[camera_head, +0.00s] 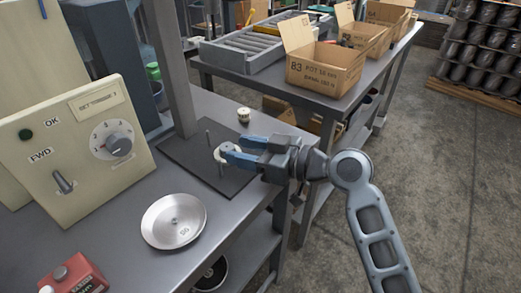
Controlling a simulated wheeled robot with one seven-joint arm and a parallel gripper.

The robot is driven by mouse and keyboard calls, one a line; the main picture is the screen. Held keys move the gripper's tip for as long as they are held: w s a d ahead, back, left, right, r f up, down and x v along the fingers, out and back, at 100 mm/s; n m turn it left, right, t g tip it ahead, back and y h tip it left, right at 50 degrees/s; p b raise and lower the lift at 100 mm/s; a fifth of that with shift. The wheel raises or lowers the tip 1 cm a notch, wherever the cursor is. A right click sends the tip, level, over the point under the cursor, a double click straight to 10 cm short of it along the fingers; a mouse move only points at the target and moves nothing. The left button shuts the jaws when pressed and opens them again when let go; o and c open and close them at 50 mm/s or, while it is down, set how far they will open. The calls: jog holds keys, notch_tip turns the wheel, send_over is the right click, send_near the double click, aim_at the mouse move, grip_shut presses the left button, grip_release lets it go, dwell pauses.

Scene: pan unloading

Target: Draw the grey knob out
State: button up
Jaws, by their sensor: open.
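A round grey knob (121,146) sits on a marked dial on the cream control panel (137,166) at the left. Another knob, grey and small (60,272), sits on top of a red box (75,283) at the bottom left. I cannot tell which of the two the task names. My gripper (233,149) has blue fingers and is open, to the right of the panel and apart from both knobs. A pale ring-shaped part (218,154) shows at the fingertips, partly hidden by them; I cannot tell whether they touch it.
The panel also carries a FWD lever (63,184) and a dark button (25,134). A silver dish (160,233) stands on the bench before the panel.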

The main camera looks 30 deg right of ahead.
jog(key=shift+x, duration=1.1)
jog(key=shift+c, duration=0.5)
grip_shut()
